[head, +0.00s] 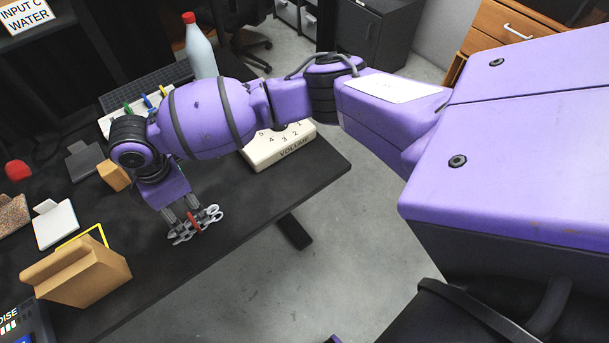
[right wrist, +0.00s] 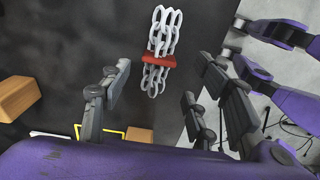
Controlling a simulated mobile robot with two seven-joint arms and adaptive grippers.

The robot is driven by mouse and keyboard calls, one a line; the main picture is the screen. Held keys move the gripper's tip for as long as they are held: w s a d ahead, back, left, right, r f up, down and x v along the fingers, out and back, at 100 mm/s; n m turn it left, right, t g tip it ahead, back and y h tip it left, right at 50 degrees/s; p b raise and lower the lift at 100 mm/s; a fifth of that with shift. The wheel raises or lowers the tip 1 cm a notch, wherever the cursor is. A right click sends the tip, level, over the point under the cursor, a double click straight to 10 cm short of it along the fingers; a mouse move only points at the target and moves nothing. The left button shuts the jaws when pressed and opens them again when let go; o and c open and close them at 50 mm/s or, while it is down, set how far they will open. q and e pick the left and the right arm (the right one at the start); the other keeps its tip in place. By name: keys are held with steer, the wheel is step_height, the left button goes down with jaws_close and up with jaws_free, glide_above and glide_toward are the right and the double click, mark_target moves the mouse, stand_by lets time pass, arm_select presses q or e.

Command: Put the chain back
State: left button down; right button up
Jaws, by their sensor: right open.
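The chain (head: 210,217) is a bunch of pale grey links with a red band around its middle. It lies on the black table near its front edge. In the right wrist view the chain (right wrist: 158,80) shows ahead of my fingers, with its red band across it. My right gripper (head: 180,218) is just above and beside the chain in the head view, partly overlapping it. Whether any finger touches the chain I cannot tell. My left gripper is not in view.
A brown box (head: 88,279), a yellow outline (head: 95,234) and a white block (head: 54,224) are left of my gripper. A white "VOLUME" box (head: 280,148) and a red-capped bottle (head: 201,52) stand farther back. The black table (head: 290,190) is bare right of the chain.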

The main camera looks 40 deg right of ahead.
mark_target(192, 219)
step_height(192, 219, up, 6)
